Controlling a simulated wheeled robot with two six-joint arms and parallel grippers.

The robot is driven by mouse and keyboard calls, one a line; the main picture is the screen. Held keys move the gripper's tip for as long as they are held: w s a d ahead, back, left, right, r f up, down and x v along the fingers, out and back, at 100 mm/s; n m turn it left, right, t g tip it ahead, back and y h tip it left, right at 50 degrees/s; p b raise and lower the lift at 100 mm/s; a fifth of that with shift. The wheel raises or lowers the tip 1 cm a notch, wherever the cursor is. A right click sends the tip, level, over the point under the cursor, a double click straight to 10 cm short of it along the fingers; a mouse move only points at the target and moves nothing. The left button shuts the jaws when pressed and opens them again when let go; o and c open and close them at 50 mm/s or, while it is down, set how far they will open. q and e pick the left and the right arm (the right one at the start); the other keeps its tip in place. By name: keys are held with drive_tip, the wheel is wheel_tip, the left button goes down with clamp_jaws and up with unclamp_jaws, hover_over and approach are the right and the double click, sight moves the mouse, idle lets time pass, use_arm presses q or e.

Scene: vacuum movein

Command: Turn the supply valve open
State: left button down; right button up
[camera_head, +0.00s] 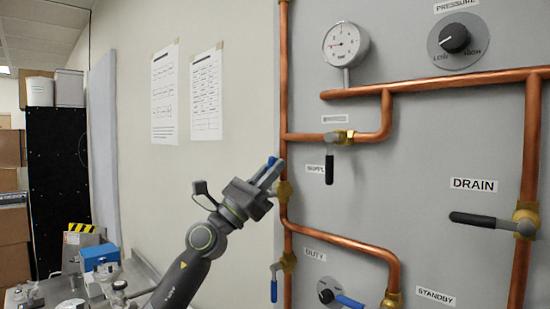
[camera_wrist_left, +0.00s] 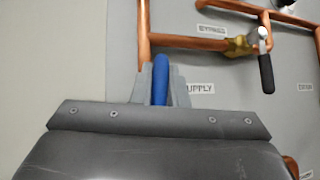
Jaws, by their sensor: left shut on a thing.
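The supply valve's brass body (camera_head: 284,191) sits on the left vertical copper pipe, left of and below the SUPPLY label (camera_head: 316,169). My left gripper (camera_head: 268,172) is at this valve, shut on its blue handle (camera_head: 272,161). In the left wrist view the blue handle (camera_wrist_left: 160,82) lies between the two grey fingers (camera_wrist_left: 160,88), near upright in the picture. Part of the handle and its joint to the valve body are hidden by the gripper. My right gripper is not in view.
A pressure gauge (camera_head: 346,44) and a knob (camera_head: 454,39) are above. A cluttered bench (camera_head: 140,270) stands lower left.

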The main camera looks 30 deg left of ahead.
use_arm(q)
drive_tip(key=shift+w+a+n+t+y+p, duration=0.1)
drive_tip(key=shift+a+n+t+y+p, duration=0.1)
drive_tip(key=shift+n+t+y+p, duration=0.55)
drive_tip(key=shift+a+n+t+y+p, duration=0.15)
drive_tip(key=shift+n+t+y+p, duration=0.35)
drive_tip(key=shift+n, duration=0.55)
drive_tip(key=c, duration=1.4)
unclamp_jaws()
drive_tip(key=shift+c, duration=0.2)
drive_tip(key=b+v, duration=1.7)
drive_tip(key=shift+s+b, duration=0.2)
drive_tip(key=shift+b, duration=0.15)
